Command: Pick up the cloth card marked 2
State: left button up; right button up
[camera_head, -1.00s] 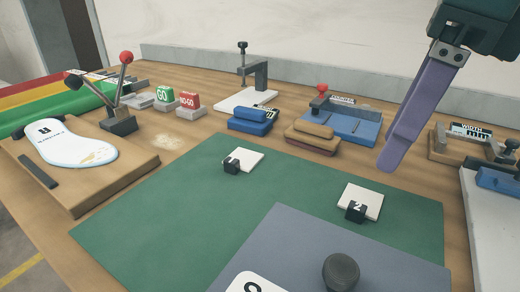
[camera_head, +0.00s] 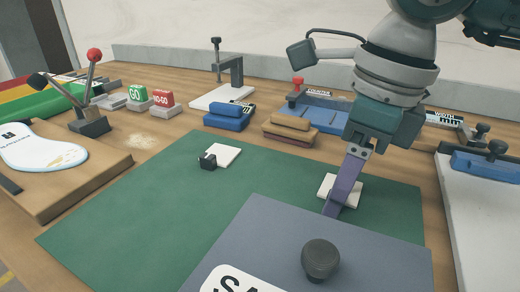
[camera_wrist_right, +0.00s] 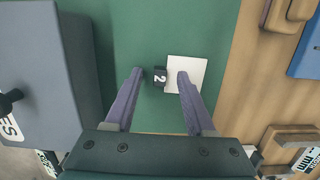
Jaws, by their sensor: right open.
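The cloth card marked 2 (camera_head: 354,195) is a white square with a black tab on the green mat (camera_head: 260,200). In the head view my right gripper (camera_head: 334,208) comes down over it and hides its middle and tab. In the right wrist view the black tab marked 2 (camera_wrist_right: 159,80) lies between my right gripper's two open purple fingers. The white cloth (camera_wrist_right: 192,62) lies partly behind the right finger there. Contact cannot be told. My left gripper is not in view.
A second white card (camera_head: 226,153) with a black tab lies further left on the mat. A grey case (camera_head: 255,235) with a dark knob (camera_head: 320,260) stands in front. Blue and tan blocks (camera_head: 290,128) sit behind the mat. The mat's left part is clear.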

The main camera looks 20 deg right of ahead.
jog(key=shift+c, duration=0.2)
grip_shut()
dwell(0.5)
